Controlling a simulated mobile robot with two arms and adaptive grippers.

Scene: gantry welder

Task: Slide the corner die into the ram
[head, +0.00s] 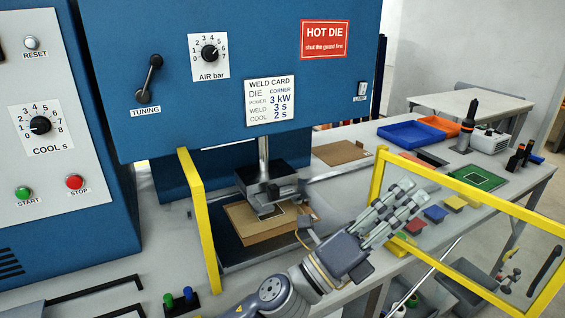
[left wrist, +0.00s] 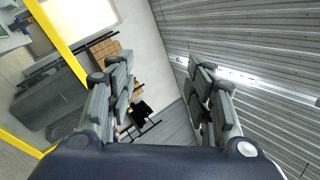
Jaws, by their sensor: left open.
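The ram (head: 264,152) is a metal shaft coming down under the blue press housing. A dark block with a metal frame (head: 271,203) sits at its lower end, just over brown card (head: 252,224) on the press bed. I cannot tell whether this block is the corner die. The weld card (head: 270,101) reads die corner. My left gripper (head: 416,195) is open and empty, right of the ram and apart from it, near the yellow guard. In the left wrist view its fingers are spread (left wrist: 160,88) with nothing between them. My right gripper is not seen.
A yellow guard frame (head: 467,192) stands to the right and a yellow post (head: 199,217) to the left of the ram. Small coloured blocks (head: 435,213) lie on the bench behind my gripper. Blue (head: 408,135) and orange (head: 440,126) trays stand farther back.

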